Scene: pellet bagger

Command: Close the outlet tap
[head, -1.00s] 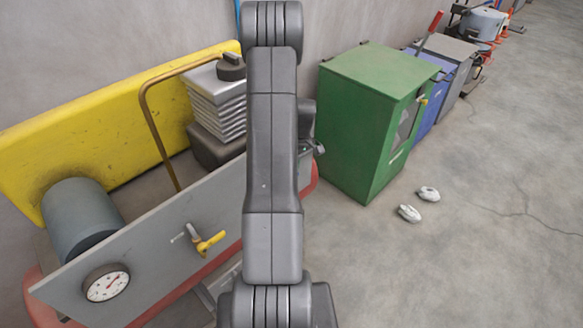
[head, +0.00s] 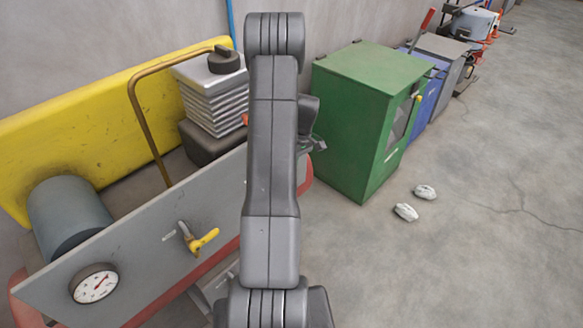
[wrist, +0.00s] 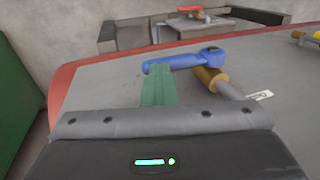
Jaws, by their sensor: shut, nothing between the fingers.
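A tap with a blue lever (wrist: 185,61) and a brass body (wrist: 210,78) sits on the grey panel in the wrist view. The lever lies crosswise, pointing left from its pivot. My gripper (wrist: 157,72) is shut and empty, its green fingers just in front of the lever's left end. I cannot tell whether they touch it. A second tap, with a yellow lever (head: 203,240), is on the panel in the head view. The blue tap is hidden behind my arm there. A small label (wrist: 260,96) beside the blue tap is unreadable.
The grey panel (head: 140,250) carries a dial gauge (head: 94,284) and has a red-edged base. A yellow board (head: 100,110) and a bent brass pipe (head: 141,110) stand behind it. A green cabinet (head: 350,125) stands to the right. Open floor lies further right.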

